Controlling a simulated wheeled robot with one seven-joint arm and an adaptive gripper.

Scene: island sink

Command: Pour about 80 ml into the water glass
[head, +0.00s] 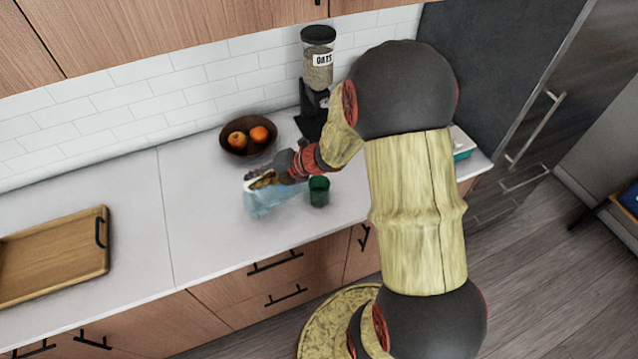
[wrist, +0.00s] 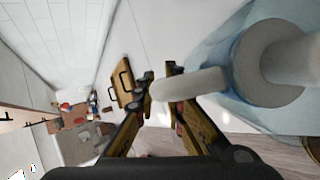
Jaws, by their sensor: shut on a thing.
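My gripper (head: 260,181) is shut on the pale handle of a light-blue, see-through pitcher (head: 265,202). In the wrist view the two fingers of my gripper (wrist: 160,80) lie on either side of the handle (wrist: 190,85), and the pitcher's blue body (wrist: 245,85) with its pale round top fills the right side. A dark green glass (head: 319,192) stands upright on the counter, just right of the pitcher in the head view. I cannot tell whether the pitcher touches the counter or how far it is tilted. The glass's contents are not clear.
A brown bowl of fruit (head: 247,138) and an oats dispenser (head: 317,80) stand behind, near the tiled wall. A wooden tray (head: 55,255) lies at the left of the counter. The counter (head: 195,200) between tray and pitcher is clear.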

